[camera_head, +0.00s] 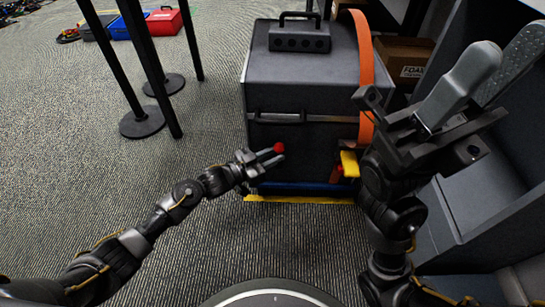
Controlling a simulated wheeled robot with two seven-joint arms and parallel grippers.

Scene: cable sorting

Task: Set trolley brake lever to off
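The trolley appears to be the large dark grey case (300,83) with a blue strip and yellow edge (300,199) at its foot. A red knob (278,148) shows at its front; I cannot tell for sure that it is the brake lever. My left gripper (272,156) is at the front, its fingers apart and their tips at the knob. I cannot tell whether they touch it. A yellow handle (349,163) with a red part below sticks out at the front right. My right gripper (494,65) is raised near the camera, its fingers apart and empty.
An orange band (362,70) runs down the case's right side. Black posts (142,121) on round bases stand at the left. A cardboard box (404,60) sits behind at the right, beside dark grey shelving (470,190). The carpet at front left is clear.

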